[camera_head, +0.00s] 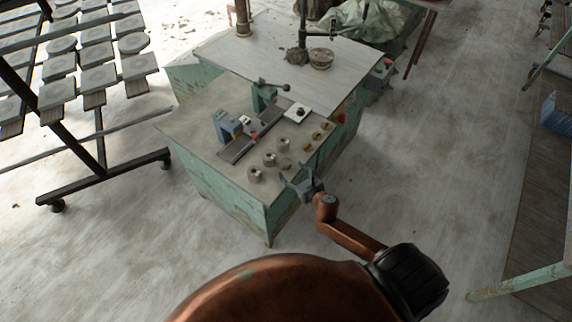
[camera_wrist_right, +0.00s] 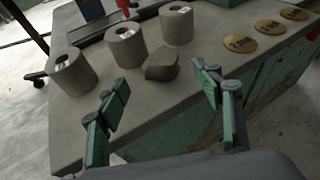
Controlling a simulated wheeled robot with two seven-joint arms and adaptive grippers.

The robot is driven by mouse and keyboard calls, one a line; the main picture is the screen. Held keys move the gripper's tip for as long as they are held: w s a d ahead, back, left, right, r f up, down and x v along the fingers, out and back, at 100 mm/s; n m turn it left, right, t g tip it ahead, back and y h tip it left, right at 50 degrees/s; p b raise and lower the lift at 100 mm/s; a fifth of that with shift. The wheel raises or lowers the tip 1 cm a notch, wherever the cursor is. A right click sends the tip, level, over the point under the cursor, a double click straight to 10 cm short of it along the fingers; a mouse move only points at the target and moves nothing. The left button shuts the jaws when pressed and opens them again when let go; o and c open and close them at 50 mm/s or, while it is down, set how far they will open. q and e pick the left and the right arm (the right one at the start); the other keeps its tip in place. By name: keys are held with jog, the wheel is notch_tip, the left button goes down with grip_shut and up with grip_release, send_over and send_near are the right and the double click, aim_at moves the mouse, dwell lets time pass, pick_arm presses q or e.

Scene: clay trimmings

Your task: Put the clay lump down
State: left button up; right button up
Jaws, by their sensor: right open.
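The clay lump (camera_wrist_right: 162,66) is a small grey-brown angular piece. It rests on the grey worktop (camera_wrist_right: 75,130), just in front of the middle and right clay cylinders in the right wrist view; whether it touches them I cannot tell. It also shows in the head view (camera_head: 286,163), near the worktop's front right edge. My right gripper (camera_wrist_right: 163,90) is open and empty, its green-padded fingers apart, short of the lump and apart from it. In the head view my right gripper (camera_head: 291,177) is at the worktop's edge. My left gripper is out of view.
Three hollow clay cylinders (camera_wrist_right: 125,47) stand in a row behind the lump. Several brass-coloured discs (camera_wrist_right: 240,44) lie along the right edge. A blue block (camera_head: 227,126) and a dark rail lie farther in. A rack of tiles (camera_head: 98,77) stands left.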

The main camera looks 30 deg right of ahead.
aim_at(288, 166)
jog(key=x, duration=0.4)
jog(key=shift+w, duration=0.4)
jog(key=shift+r, duration=0.1)
jog(key=shift+c, duration=0.7)
jog(key=c, duration=1.3)
jog(key=shift+c, duration=0.2)
